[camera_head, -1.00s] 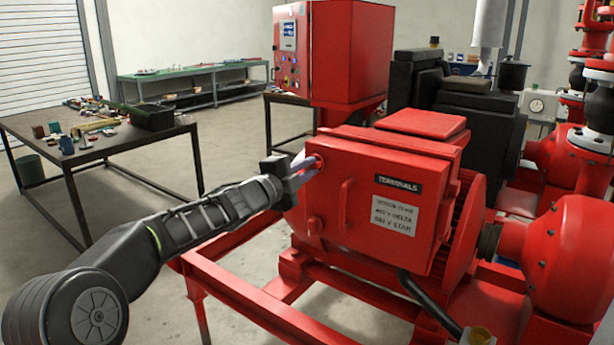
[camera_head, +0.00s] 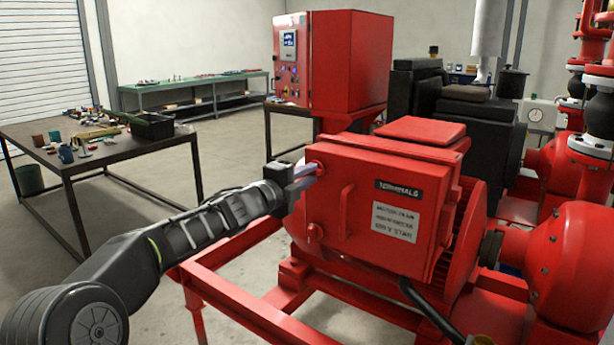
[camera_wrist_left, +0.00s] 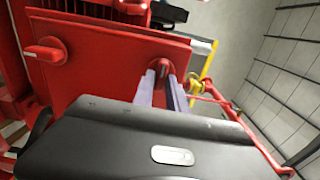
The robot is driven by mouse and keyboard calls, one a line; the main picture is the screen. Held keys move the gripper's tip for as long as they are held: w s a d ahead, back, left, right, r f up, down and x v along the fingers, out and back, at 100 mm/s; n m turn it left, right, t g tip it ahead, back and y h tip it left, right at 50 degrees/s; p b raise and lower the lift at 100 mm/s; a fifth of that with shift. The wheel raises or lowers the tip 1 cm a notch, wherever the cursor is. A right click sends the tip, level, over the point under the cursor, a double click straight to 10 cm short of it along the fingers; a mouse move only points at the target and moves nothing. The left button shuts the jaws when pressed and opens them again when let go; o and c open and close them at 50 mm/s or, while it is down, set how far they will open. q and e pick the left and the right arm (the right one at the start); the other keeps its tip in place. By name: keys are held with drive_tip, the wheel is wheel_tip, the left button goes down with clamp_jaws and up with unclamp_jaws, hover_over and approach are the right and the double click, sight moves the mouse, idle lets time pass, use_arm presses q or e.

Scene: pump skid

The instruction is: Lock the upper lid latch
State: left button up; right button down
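The red terminal box (camera_head: 375,245) has two round red latches on its left side. The upper lid latch (camera_head: 314,167) is at the box's top left corner; the lower latch (camera_head: 315,232) is below it. My left gripper (camera_head: 312,174) is at the upper latch, its two pale fingers apart. In the left wrist view the fingertips (camera_wrist_left: 163,78) stand on either side of the upper latch's handle (camera_wrist_left: 163,66), with a gap between the fingers. Whether they touch it cannot be told. The lower latch (camera_wrist_left: 46,52) is clear of the gripper. My right gripper is not in view.
A dark table (camera_head: 75,165) with small items and a black bin (camera_head: 152,126) stands at the left. A red control cabinet (camera_head: 345,65) rises behind the box. The red skid frame (camera_head: 250,310) lies below my left arm. Open floor separates table and skid.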

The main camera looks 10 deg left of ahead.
use_arm(q)
drive_tip(key=o, duration=0.4)
drive_tip(key=shift+c, duration=0.2)
drive_tip(key=b+v, duration=0.1)
drive_tip(key=v, duration=0.6)
drive_tip(key=shift+s+b, duration=0.3)
drive_tip(key=shift+s, duration=0.05)
drive_tip(key=shift+a, duration=0.1)
